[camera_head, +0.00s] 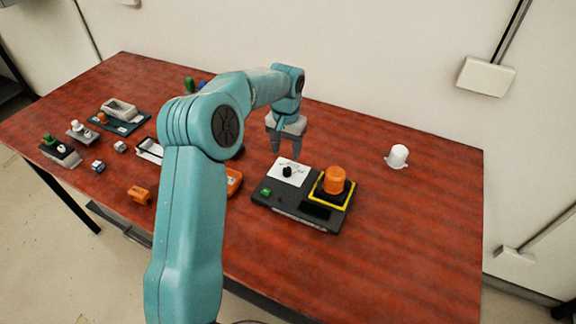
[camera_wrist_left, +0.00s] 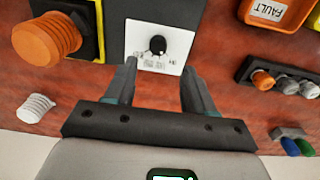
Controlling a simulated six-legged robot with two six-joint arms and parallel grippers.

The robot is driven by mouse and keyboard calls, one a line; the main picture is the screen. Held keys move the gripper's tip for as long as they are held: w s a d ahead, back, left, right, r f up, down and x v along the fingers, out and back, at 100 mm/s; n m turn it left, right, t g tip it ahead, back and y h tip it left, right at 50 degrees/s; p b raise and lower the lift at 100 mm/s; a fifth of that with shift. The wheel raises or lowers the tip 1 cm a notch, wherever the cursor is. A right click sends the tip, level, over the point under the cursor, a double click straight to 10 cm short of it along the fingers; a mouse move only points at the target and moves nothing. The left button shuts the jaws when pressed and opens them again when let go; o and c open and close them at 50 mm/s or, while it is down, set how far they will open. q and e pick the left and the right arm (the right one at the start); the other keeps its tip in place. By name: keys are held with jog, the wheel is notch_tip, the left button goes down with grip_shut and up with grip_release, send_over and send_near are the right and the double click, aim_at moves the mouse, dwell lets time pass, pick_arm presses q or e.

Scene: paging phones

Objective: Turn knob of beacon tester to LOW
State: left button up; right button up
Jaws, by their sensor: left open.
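The beacon tester (camera_head: 296,214) is a dark box on the red table, with an orange beacon (camera_head: 334,179) on a yellow-edged square at its right. Its black knob (camera_head: 287,171) sits on a white label plate (camera_head: 280,176) at its back left. In the left wrist view the knob (camera_wrist_left: 157,45) is at top centre on the white plate (camera_wrist_left: 140,35). My left gripper (camera_head: 285,154) is open and empty, just behind and above the knob. In the wrist view its two fingers (camera_wrist_left: 160,80) point toward the plate, with the knob beyond and between them. The label print is too small to read.
A white cap-like piece (camera_head: 397,156) stands to the right. An orange box marked FAULT (camera_wrist_left: 275,12) and a dark strip with knobs (camera_wrist_left: 285,82) lie near the tester. Several small devices (camera_head: 118,112) fill the table's left side. The right side of the table is mostly clear.

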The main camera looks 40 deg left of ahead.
aim_at(287, 169)
pick_arm(q)
notch_tip(287, 169, down, 8)
jog(key=shift+d+r+p, duration=0.1)
jog(key=shift+r+p, duration=0.1)
jog(key=shift+p, duration=0.2)
jog(key=shift+s+d, duration=0.1)
grip_shut()
